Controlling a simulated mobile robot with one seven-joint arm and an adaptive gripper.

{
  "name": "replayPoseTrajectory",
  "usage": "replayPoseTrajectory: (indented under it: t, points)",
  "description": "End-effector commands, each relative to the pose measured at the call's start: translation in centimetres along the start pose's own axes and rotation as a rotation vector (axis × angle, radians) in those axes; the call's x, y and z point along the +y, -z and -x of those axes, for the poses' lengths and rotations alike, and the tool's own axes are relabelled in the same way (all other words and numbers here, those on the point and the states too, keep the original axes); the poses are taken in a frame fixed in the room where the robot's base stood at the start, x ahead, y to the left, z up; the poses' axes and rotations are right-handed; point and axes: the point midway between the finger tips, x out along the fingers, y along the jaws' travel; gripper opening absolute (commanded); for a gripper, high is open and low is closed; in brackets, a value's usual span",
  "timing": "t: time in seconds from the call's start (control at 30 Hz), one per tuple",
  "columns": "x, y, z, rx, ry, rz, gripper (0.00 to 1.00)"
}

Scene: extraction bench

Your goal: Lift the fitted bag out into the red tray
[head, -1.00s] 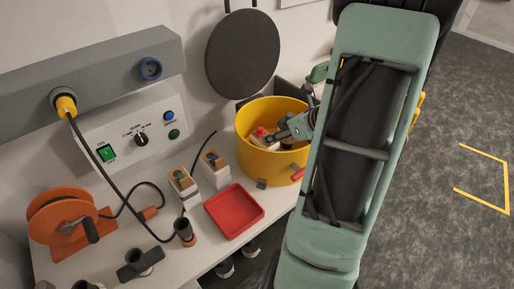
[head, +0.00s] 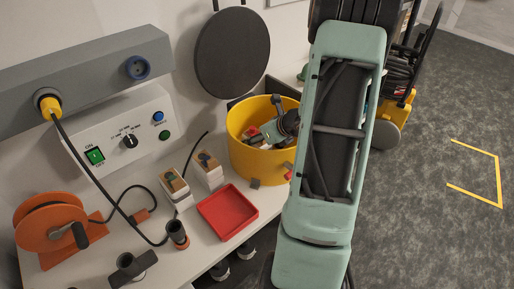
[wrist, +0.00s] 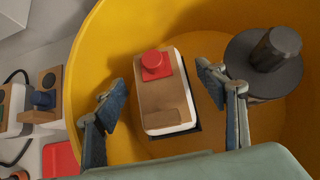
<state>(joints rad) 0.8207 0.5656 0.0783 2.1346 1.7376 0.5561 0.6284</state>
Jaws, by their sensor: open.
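A white bag with a brown card face and a red knob (wrist: 165,92) lies inside the yellow drum (wrist: 105,45) in the wrist view. My gripper (wrist: 160,95) is open, with one finger on each side of the bag. Gaps show between the fingers and the bag, so it does not hold it. In the head view my gripper (head: 270,130) reaches into the yellow drum (head: 258,163), and the bag is mostly hidden there. The red tray (head: 228,213) lies empty on the bench, left of and in front of the drum.
A dark cylinder (wrist: 265,65) stands in the drum, close to my right finger. Two similar bags, one with a green knob (head: 174,184) and one with a blue knob (head: 208,168), stand beside the tray. An orange reel (head: 50,228) and a black hose (head: 118,206) occupy the bench's left.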

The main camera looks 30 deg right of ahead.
Motion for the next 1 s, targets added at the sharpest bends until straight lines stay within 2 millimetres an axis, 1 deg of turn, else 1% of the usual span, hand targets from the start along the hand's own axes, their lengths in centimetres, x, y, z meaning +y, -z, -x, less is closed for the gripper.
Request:
replayPoseTrajectory:
  t: [0.13, 0.6, 0.7, 0.9, 1.0]
  points:
    - [0.0, -0.04, 0.03, 0.0, 0.0, 0.001, 0.65]
    - [0.0, -0.04, 0.07, 0.0, 0.0, 0.001, 0.13]
    - [-0.01, -0.07, 0.08, -0.001, 0.0, 0.001, 0.04]
    - [-0.02, -0.14, 0.14, -0.001, 0.0, 0.001, 0.04]
    - [-0.05, -0.76, 0.7, -0.003, 0.001, 0.004, 0.04]
